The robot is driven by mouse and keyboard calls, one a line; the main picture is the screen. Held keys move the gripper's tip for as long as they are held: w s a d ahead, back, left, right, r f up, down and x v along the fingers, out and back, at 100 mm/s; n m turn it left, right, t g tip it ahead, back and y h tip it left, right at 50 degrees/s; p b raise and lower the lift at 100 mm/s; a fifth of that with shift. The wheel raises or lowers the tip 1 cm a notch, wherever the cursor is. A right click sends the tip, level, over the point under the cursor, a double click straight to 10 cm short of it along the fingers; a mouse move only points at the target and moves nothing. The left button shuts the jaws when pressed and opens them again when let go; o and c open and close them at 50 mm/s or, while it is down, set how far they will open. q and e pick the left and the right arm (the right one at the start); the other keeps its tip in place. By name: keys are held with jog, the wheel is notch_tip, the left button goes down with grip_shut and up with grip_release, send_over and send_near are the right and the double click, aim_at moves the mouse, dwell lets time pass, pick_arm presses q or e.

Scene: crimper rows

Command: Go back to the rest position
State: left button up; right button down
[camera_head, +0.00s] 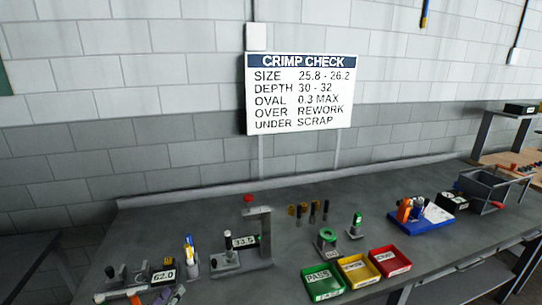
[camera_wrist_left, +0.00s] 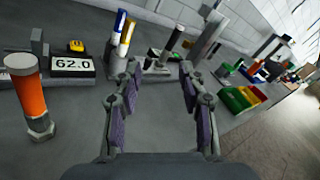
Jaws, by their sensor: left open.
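My left gripper (camera_head: 168,296) is at the bottom left of the head view, by the front of the grey bench (camera_head: 290,232). In the left wrist view my left gripper (camera_wrist_left: 160,82) has its two purple-padded fingers wide apart, with nothing between them. An orange cylinder with a metal lower end (camera_wrist_left: 30,95) stands to the left of the fingers, apart from them. My right gripper is in neither view.
A gauge display reading 62.0 (camera_wrist_left: 73,66) and a pen cup (camera_head: 191,267) stand near my left gripper. A press-like stand (camera_head: 258,240) is further right. Green (camera_head: 322,284), yellow (camera_head: 358,271) and red (camera_head: 390,261) bins line the front edge. A sign (camera_head: 300,93) stands behind.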

pick_arm(q)
jog(key=s+a+f+n+g+y, duration=0.1)
jog(key=s+f+n+g+y, duration=0.25)
jog(key=n, duration=0.75)
jog(key=s+a+f+n+g+y, duration=0.2)
jog(key=s+f+n+g+y, duration=0.15)
jog(key=n, duration=0.75)
jog(key=s+d+f+n+g+h, duration=0.1)
jog(key=s+d+n+g, duration=0.2)
jog(key=s+n, duration=0.3)
jog(key=s+d+f+n+g+h, duration=0.1)
jog(key=s+d+n+g, duration=0.2)
jog(key=s+n, duration=0.3)
jog(key=s+a+f+g+b, duration=0.1)
jog(key=s+a+f+b, duration=0.15)
jog(key=f, duration=1.55)
jog(key=s+a+f+g+b, duration=0.1)
jog(key=s+f+b, duration=0.25)
jog(key=f, duration=1.45)
jog(key=s+f+b, duration=0.4)
jog(key=s+f, duration=1.2)
jog(key=f, duration=0.1)
jog(key=shift+s+a+m+g, duration=0.3)
jog(key=shift+s+a, duration=0.05)
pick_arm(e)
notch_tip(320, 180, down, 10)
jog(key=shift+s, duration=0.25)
